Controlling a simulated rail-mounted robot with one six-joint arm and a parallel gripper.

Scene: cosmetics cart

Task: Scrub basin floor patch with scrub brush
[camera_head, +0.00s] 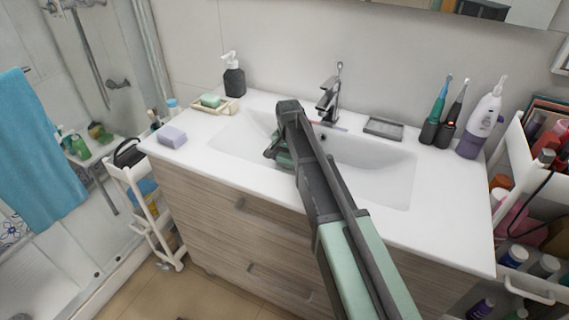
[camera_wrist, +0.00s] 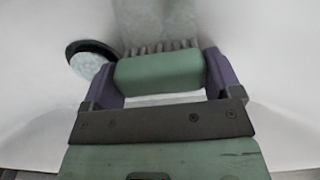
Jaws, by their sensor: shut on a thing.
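My gripper (camera_wrist: 160,80) is shut on a scrub brush with a green block body (camera_wrist: 158,70), held crosswise between two purple fingers. Its short grey bristles point away from the wrist, toward the basin. In the head view my gripper (camera_head: 277,152) is over the left part of the white basin (camera_head: 385,182), and my arm hides most of the brush. A faint greyish patch (camera_wrist: 160,18) shows on the basin surface just beyond the bristles in the wrist view. I cannot tell whether the bristles touch it.
A dark-rimmed round drain (camera_wrist: 90,62) lies left of the brush. The faucet (camera_head: 330,100) stands behind the basin. A purple sponge (camera_head: 172,136), soap dish (camera_head: 214,104), dark dispenser (camera_head: 234,78), grey tray (camera_head: 384,127) and toothbrushes (camera_head: 438,115) stand around it. The right counter front is clear.

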